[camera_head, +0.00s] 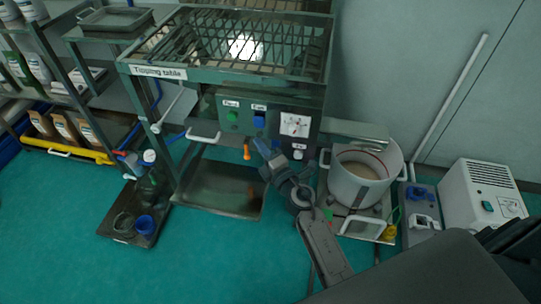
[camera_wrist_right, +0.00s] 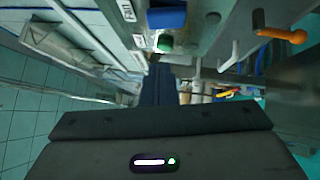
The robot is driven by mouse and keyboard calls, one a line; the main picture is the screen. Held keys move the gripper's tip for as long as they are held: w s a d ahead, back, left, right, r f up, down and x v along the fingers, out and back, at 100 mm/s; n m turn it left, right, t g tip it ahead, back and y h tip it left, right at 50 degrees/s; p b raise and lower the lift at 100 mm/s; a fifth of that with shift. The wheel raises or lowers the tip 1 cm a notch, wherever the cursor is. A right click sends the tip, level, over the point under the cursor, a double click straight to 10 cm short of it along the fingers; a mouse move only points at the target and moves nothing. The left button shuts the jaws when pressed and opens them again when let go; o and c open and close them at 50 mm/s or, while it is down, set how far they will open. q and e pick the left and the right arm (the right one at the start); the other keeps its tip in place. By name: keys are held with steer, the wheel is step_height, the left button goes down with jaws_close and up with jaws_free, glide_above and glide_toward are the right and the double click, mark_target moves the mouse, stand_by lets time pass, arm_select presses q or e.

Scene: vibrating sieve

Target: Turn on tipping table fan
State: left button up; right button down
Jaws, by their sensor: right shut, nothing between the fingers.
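The tipping table (camera_head: 160,72) stands in the middle of the head view, with a control panel on its front. The panel has a green knob (camera_head: 233,116) and, to its right, a blue switch (camera_head: 259,121), each under a small label; the blue one's label appears to read "Fan". My right gripper (camera_head: 262,147) is shut and empty, just below the blue switch and apart from it in the head view. In the wrist view, my right fingers (camera_wrist_right: 158,86) point towards the panel, near the green knob (camera_wrist_right: 165,43) and blue switch (camera_wrist_right: 166,17). My left gripper is out of view.
A gauge (camera_head: 295,123) sits right of the switches. An orange-tipped lever (camera_head: 247,152) hangs below the panel, also visible in the wrist view (camera_wrist_right: 285,35). A large white pot (camera_head: 362,178) stands right of my arm. Shelves are at the left; green floor lies in front.

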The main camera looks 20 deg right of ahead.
mark_target(253, 121)
steer(key=w, duration=0.1)
steer(key=w+d, duration=0.1)
steer(key=w, duration=0.1)
steer(key=w+r, duration=0.1)
steer(key=w, duration=0.1)
steer(key=shift+w+d, duration=0.1)
steer(key=shift+d, duration=0.3)
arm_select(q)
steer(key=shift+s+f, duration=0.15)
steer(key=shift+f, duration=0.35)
arm_select(e)
steer(key=shift+r, duration=0.1)
